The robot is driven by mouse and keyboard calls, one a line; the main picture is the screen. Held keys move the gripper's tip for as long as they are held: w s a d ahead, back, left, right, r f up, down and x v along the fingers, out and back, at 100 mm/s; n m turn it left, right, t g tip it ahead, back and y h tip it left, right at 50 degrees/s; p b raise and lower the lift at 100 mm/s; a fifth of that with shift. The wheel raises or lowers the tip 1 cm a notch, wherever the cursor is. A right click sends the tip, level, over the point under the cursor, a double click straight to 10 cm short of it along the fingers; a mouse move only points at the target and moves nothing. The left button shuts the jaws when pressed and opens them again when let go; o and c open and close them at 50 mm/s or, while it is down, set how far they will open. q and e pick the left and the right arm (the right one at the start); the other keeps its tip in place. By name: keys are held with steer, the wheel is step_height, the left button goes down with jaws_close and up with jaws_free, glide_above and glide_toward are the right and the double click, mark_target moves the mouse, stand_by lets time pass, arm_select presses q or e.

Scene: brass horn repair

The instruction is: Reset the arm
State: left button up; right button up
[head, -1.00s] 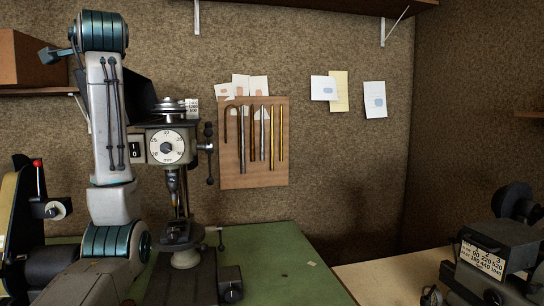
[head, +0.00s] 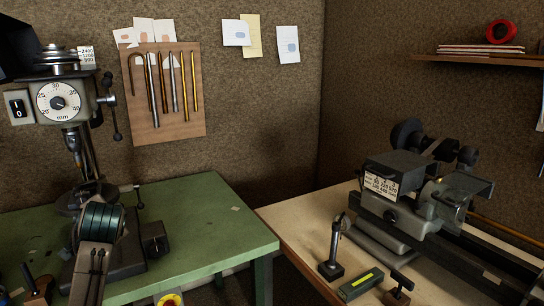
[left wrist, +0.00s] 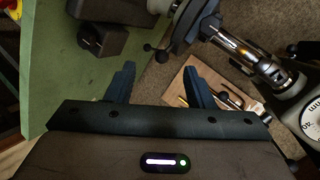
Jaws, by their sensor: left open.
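My left arm (head: 97,235) comes up from the lower left of the head view, in front of the drill press base. Its gripper does not show there. In the left wrist view my left gripper (left wrist: 160,82) has its two dark blue fingers apart, with nothing between them. Beyond the fingers are the brown wall and the wooden tool board (left wrist: 185,82), seen tilted. My right gripper is in neither view.
The drill press (head: 62,100) stands on the green bench (head: 215,235); its metal parts (left wrist: 245,60) are close by on the right of the wrist view. A lathe (head: 410,215) stands on the pale bench (head: 290,220) at right. A gap separates the benches.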

arm_select(q)
steer(key=s+d+f+n+g+h, duration=0.15)
steer(key=s+d+f, duration=0.25)
steer(key=s+f, duration=0.5)
steer(key=s+d+f+g+h, duration=0.15)
steer(key=s+d+f, duration=0.3)
steer(key=f, duration=0.85)
steer(key=s+d+f+n+g+h, duration=0.15)
steer(key=s+f, duration=0.25)
steer(key=s, duration=0.5)
steer(key=s+d+f+n+g+h, duration=0.1)
steer(key=s+d+f, duration=0.2)
steer(key=s, duration=0.5)
steer(key=s+d+f+n+g+h, duration=0.15)
steer(key=s+f, duration=0.25)
steer(key=s, duration=0.5)
step_height(320, 180, down, 30)
steer(key=a+r+g, duration=0.1)
steer(key=a, duration=0.1)
steer(key=s+a+f+g, duration=0.1)
steer(key=s+f, duration=1.7)
steer(key=f, duration=0.2)
steer(key=shift+s+a+y, duration=0.2)
steer(key=shift+s+y, duration=0.05)
steer(key=shift+y, duration=0.05)
